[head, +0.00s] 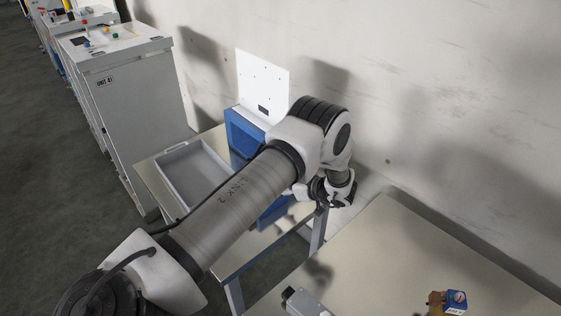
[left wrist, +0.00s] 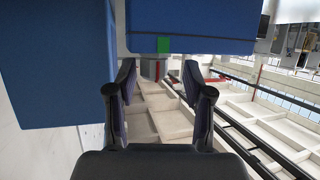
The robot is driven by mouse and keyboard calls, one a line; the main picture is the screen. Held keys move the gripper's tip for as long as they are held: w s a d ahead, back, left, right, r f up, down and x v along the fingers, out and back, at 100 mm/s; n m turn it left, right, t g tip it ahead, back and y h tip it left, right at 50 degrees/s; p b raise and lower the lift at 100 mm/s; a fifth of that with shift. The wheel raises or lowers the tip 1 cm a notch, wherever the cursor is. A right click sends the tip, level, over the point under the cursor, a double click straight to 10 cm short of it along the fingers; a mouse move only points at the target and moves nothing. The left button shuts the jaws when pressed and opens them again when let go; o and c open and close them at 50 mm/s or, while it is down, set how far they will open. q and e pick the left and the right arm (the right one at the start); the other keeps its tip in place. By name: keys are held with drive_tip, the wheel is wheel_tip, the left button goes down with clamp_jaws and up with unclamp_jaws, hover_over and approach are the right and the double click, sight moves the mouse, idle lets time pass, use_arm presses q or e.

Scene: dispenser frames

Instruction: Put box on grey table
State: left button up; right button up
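My left gripper (head: 330,190) hangs beside the blue dispenser frame (head: 243,133), partly hidden by its own wrist. In the left wrist view its two dark fingers (left wrist: 160,75) are apart, with nothing clearly held between them. Blue panels fill the top and left of that view, one with a green square (left wrist: 164,45). A small grey and red piece (left wrist: 153,68) shows beyond the fingertips; I cannot tell what it is. A pale grey-beige table (head: 400,255) stands at lower right. I cannot tell which thing is the task's box. My right gripper is not in view.
A grey tray (head: 169,152) lies on the other table (head: 150,172), partly behind my left arm. A grey block (head: 303,303) and a small blue-and-brown device (head: 453,300) sit near the front table's lower edge. Its middle is clear. A wall (head: 430,80) runs behind; a white cabinet (head: 125,100) stands left.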

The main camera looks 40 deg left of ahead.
use_arm(q)
drive_tip(key=shift+w+d, duration=0.15)
drive_tip(key=shift+d, duration=0.05)
drive_tip(key=v, duration=1.1)
drive_tip(key=shift+d, duration=0.25)
drive_tip(key=shift+r, duration=0.15)
